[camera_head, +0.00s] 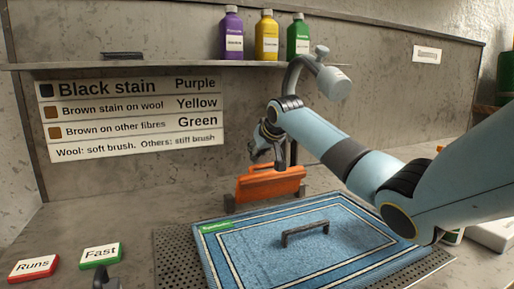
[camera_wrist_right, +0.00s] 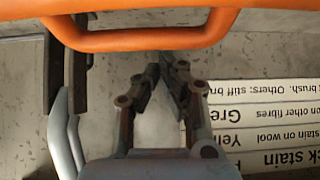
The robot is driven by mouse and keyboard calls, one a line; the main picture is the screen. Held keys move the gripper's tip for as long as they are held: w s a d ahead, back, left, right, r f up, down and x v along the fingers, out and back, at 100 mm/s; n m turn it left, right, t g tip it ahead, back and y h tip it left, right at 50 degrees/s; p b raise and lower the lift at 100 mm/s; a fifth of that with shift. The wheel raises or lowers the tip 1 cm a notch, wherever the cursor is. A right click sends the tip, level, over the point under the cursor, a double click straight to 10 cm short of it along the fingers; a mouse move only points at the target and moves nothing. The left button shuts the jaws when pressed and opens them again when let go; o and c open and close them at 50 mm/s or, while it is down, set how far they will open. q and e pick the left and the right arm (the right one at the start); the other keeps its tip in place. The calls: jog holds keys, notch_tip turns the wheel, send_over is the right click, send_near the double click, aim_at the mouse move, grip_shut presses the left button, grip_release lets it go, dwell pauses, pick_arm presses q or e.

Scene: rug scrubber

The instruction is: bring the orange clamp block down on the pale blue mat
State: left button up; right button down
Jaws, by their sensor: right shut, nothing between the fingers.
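The orange clamp block (camera_head: 268,186) stands raised at the back edge of the pale blue mat (camera_head: 228,262), its handle bar uppermost. The mat lies flat on a perforated tray, with white border lines and a small green label. My right gripper (camera_head: 257,155) is just above and behind the clamp block's left part, shut and empty. In the right wrist view its fingertips (camera_wrist_right: 168,62) meet close to the clamp's orange handle bar (camera_wrist_right: 140,40), with nothing between them; I cannot tell if they touch it.
A dark handle (camera_head: 305,233) sits on the mat. Purple (camera_head: 231,34), yellow (camera_head: 267,36) and green (camera_head: 298,37) bottles stand on the shelf. A curved pipe with a pale head (camera_head: 333,82) rises behind the clamp. Red "Runs" (camera_head: 34,267) and green "Fast" (camera_head: 101,254) cards are front left.

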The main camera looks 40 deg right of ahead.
jog(key=shift+s+a+f, duration=0.1)
jog(key=shift+s+a, duration=0.1)
jog(key=shift+s, duration=0.35)
jog(key=shift+s+a, duration=0.15)
jog(key=shift+s, duration=0.35)
